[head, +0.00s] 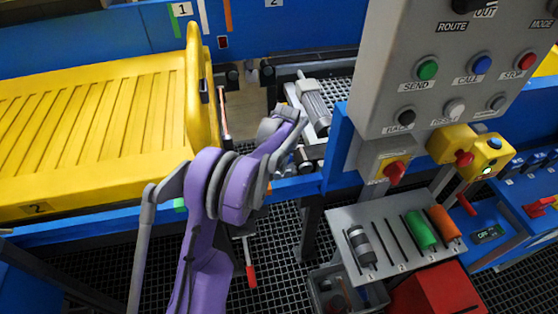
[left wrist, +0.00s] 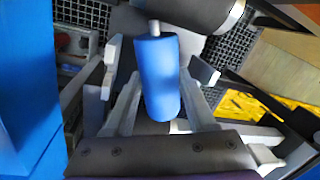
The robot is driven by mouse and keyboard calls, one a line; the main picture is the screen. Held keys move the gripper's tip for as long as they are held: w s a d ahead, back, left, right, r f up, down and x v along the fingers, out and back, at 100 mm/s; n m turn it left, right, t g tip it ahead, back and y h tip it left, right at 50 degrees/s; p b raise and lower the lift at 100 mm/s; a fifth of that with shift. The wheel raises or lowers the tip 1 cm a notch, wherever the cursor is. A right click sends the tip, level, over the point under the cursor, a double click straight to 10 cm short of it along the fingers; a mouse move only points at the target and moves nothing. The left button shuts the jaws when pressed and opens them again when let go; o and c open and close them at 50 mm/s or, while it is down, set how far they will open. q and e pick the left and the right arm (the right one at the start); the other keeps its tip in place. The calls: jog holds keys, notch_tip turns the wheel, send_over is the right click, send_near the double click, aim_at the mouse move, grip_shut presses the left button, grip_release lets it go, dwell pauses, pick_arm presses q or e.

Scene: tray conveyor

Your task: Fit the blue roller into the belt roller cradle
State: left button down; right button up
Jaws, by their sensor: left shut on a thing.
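The blue roller (left wrist: 160,88) fills the middle of the left wrist view, with a pale shaft end sticking out at its top. My left gripper (left wrist: 150,100) is shut on it, with a grey finger on each side. In the head view my left gripper (head: 284,118) is over the conveyor gap, to the right of the yellow tray, and hides the blue roller. A dark cylinder (left wrist: 205,12) lies close beyond the roller's end. I cannot tell whether the roller touches the cradle, which I cannot make out clearly. My right gripper is not in view.
A large yellow tray (head: 100,115) lies on the conveyor at left. A grey motor-like cylinder (head: 315,105) is close right of my gripper. A grey control panel (head: 440,60) stands at right. Below it a slotted rack (head: 380,225) holds grey, green and orange rollers.

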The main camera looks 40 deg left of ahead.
pick_arm(q)
jog(key=shift+f+b, duration=0.45)
jog(key=shift+f, duration=0.1)
jog(key=shift+c, duration=1.1)
grip_release()
